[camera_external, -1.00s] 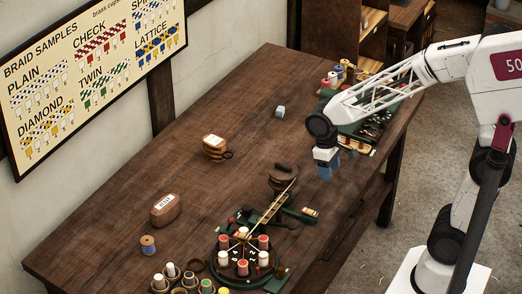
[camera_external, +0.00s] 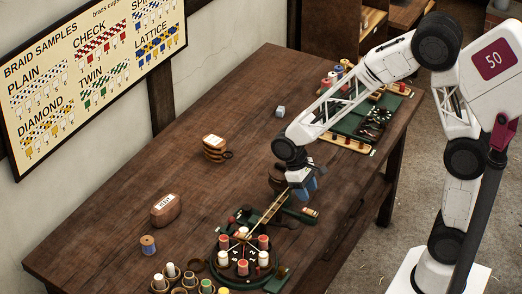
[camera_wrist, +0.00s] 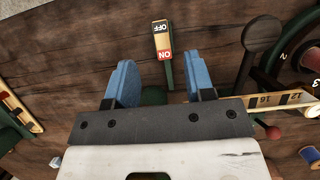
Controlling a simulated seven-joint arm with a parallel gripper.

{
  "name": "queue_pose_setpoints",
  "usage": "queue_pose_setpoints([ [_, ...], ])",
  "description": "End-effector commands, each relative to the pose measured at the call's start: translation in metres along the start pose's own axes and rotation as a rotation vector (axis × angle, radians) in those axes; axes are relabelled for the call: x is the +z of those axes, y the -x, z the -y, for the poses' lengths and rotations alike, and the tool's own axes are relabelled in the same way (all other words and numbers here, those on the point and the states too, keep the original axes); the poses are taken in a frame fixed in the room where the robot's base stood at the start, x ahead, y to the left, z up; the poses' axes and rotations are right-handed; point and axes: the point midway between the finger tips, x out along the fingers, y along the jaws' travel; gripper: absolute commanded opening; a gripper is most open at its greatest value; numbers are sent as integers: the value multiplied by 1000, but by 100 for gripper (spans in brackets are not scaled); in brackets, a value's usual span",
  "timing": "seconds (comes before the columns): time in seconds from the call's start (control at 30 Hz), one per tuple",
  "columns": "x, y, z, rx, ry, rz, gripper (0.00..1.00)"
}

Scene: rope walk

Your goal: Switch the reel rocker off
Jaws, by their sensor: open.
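In the external view the small plate (camera_external: 310,211) lies at the end of a green base, right of the round braiding stand (camera_external: 243,266). My gripper (camera_wrist: 162,75) is open and empty, its two blue fingers apart. In the external view my gripper (camera_external: 309,188) hangs just above the green base. I cannot tell which way the rocker is tipped.
A slanting numbered wooden rule (camera_external: 268,212) runs from the stand close to my gripper's left. A dark round reel (camera_external: 277,182) stands partly behind my gripper. A green tray with tools (camera_external: 363,120) lies at the back right. The table's middle left is mostly clear.

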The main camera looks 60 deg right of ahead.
Motion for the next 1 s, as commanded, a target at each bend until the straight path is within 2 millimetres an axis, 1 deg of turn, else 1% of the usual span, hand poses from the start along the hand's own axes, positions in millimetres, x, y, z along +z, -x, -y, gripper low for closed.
queue_pose_setpoints([
  [0.23, 0, -1, 0, 0, 0, 0, 49],
  [0.37, 0, -6, 0, 0, 0, 1, 49],
  [0.57, 0, -22, 0, 0, 0, 2, 49],
  [0.8, 1, -51, 0, 0, 0, 2, 49],
  [1.0, 0, -70, 0, 0, 0, 1, 49],
])
